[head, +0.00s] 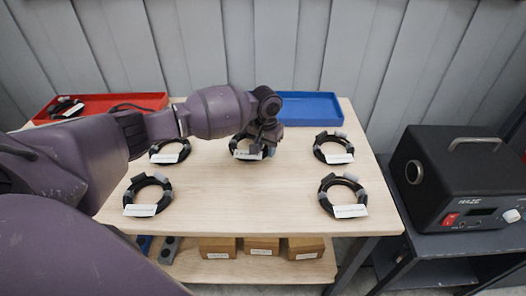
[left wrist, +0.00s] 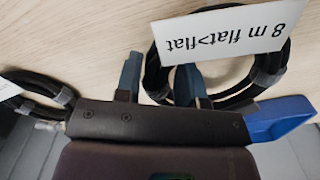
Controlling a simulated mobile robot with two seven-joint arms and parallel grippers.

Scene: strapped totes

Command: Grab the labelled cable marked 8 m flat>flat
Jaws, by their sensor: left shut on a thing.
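The labelled cable (left wrist: 276,62) is a black coil with grey ties and a white tag reading "8 m flat>flat", upside down in the left wrist view. In the head view the cable (head: 233,146) is at the back middle of the wooden table, partly hidden by my left gripper (head: 258,138). In the left wrist view the two blue-grey fingers of my left gripper (left wrist: 159,80) stand on either side of the coil's near edge, shut on it. I cannot tell whether the coil is lifted off the table. My right gripper is not in view.
Other tagged coils lie at back right (head: 333,148), front right (head: 342,196), front left (head: 147,195) and back left (head: 169,151). A red tray (head: 150,101) holding black cables and a blue tray (head: 312,109) stand behind. A haze machine (head: 455,185) is at right. The table's front middle is clear.

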